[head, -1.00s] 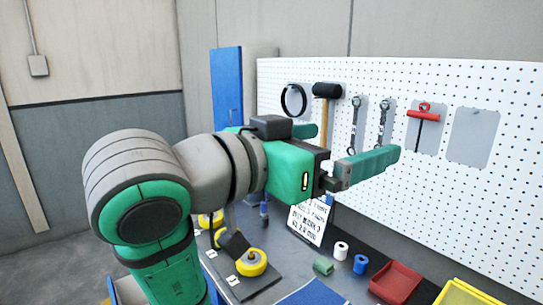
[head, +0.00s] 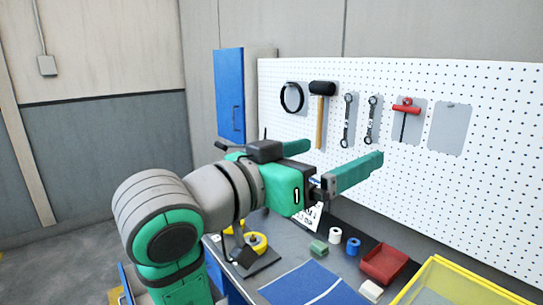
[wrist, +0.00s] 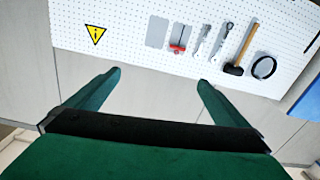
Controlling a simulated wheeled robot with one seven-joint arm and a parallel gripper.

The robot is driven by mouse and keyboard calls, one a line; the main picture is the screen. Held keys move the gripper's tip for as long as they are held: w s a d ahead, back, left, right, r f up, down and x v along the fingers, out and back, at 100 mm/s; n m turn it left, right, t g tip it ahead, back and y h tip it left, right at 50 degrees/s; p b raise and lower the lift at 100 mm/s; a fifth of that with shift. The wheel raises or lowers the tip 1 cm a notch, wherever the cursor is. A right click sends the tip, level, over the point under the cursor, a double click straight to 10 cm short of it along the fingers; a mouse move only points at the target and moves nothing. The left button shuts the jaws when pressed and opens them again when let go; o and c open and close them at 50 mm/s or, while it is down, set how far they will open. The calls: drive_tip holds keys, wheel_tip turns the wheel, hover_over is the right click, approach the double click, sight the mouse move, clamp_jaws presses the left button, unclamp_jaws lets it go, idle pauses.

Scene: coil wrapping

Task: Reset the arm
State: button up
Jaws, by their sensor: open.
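My gripper (head: 338,160) is raised above the bench in the head view, in front of the white pegboard. Its two green fingers are spread wide apart with nothing between them. The wrist view shows the same open gripper (wrist: 158,82), its fingers apart and empty, with the pegboard and grey wall beyond. My gripper touches nothing that I can see.
The pegboard (head: 470,185) holds a hammer (head: 320,112), a black ring (head: 292,97), two wrenches and a red-handled tool (head: 405,110). On the bench stand a yellow-and-black roller (head: 256,243), small spools, a red tray (head: 383,262), a blue mat (head: 305,284) and a yellow-rimmed bin (head: 425,270).

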drive_tip(key=w+a+f+n+t+y, duration=0.1)
drive_tip(key=w+a+f+n+t, duration=0.25)
drive_tip(key=f, duration=0.65)
drive_tip(key=w+f+n+t+y, duration=0.2)
drive_tip(key=w+f+n, duration=0.3)
drive_tip(key=f, duration=0.5)
drive_tip(key=s+a+f+n+y, duration=0.2)
drive_tip(key=f+y, duration=0.1)
drive_tip(key=f, duration=0.9)
drive_tip(key=s+a+f+n+y, duration=0.2)
drive_tip(key=f+n+y, duration=0.15)
drive_tip(key=f, duration=0.75)
drive_tip(key=s+a+f+y, duration=0.2)
drive_tip(key=s+f+y, duration=0.3)
drive_tip(key=s+f, duration=1.15)
drive_tip(key=s+m+g, duration=0.1)
drive_tip(key=s+m, duration=0.4)
drive_tip(key=s, duration=1.5)
drive_tip(key=shift+s+d, duration=0.2)
drive_tip(key=shift+d, duration=0.25)
drive_tip(key=shift+g, duration=0.25)
